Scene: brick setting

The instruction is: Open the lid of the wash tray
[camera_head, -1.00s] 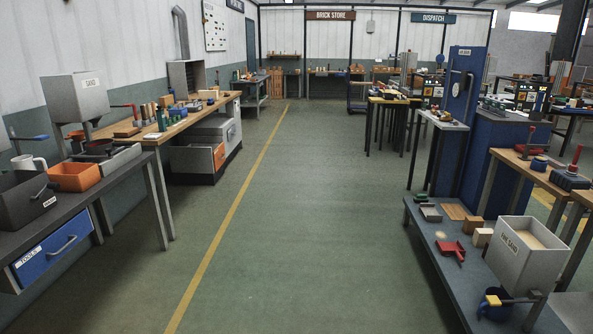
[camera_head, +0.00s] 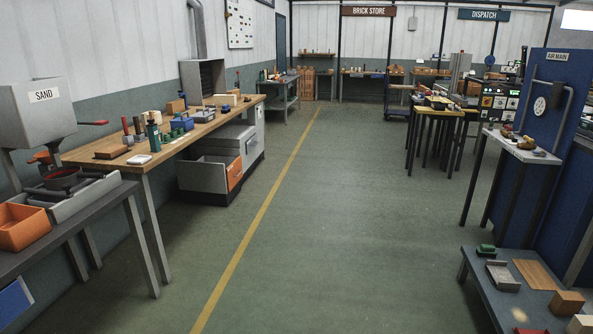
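I cannot make out a wash tray with a lid in the head view. Neither of my grippers is in view. On the dark bench (camera_head: 70,225) at the left, an orange bin (camera_head: 22,228) sits at the picture's edge beside a grey trough (camera_head: 85,200) with a dark round sieve (camera_head: 62,178) on it.
A sand hopper (camera_head: 40,112) stands at the left. A wooden bench (camera_head: 128,163) with tools lies beyond, with an open grey drawer (camera_head: 207,175) below. A low grey table (camera_head: 492,292) and blue air panel (camera_head: 553,125) stand right. The floor (camera_head: 330,230) between is clear.

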